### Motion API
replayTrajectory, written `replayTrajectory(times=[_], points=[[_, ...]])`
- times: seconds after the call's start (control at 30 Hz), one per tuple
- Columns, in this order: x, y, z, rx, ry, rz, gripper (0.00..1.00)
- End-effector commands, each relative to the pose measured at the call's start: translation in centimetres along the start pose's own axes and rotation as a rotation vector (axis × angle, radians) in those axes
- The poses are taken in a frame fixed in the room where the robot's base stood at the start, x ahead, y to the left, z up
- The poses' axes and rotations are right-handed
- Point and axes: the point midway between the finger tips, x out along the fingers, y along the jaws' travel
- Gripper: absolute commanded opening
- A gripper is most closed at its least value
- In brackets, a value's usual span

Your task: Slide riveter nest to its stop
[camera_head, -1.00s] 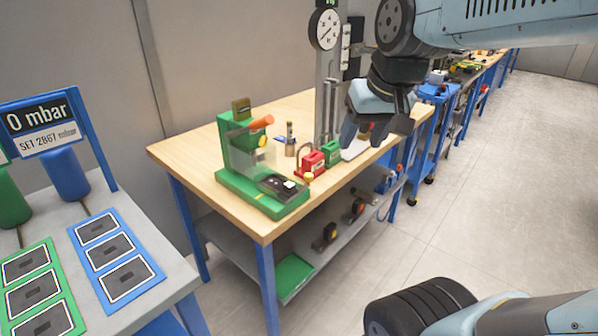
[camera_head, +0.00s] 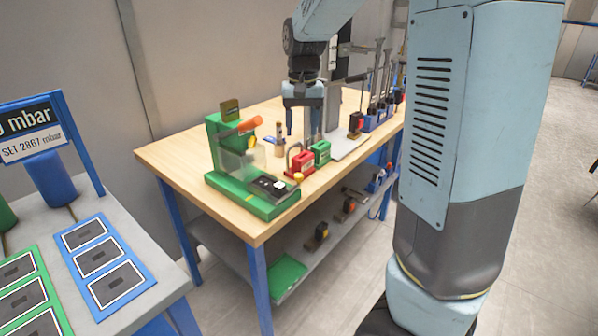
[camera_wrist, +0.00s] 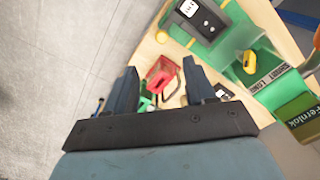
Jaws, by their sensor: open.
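The green riveter (camera_head: 225,165) stands on the near left part of the wooden workbench, with an orange handle (camera_head: 249,125) and a clear guard. A black nest (camera_head: 267,187) holding a dark part with a white piece sits on the front of its green base, outside the guard. The nest also shows at the top of the wrist view (camera_wrist: 200,17). My gripper (camera_head: 303,122) is open and empty above the bench, behind the red and green blocks and to the right of the riveter. In the wrist view its fingers (camera_wrist: 160,88) are spread apart, pointing toward the bench.
A red padlock-like block (camera_head: 300,163) and a green one (camera_head: 320,152) stand right of the riveter. A grey side table (camera_head: 150,300) with blue and green part mats is at left. A lower shelf (camera_head: 230,255) carries a green tray. Floor lies right of the bench.

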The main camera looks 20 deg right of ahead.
Motion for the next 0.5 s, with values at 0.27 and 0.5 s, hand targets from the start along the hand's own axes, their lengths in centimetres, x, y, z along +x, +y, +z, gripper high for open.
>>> replayTrajectory(times=[0.27,0.5], points=[[1.3,-0.6,-1.1,0.009,-0.015,0.025,0.55],[4.5,-0.6,-0.9,0.009,-0.017,0.025,0.55]])
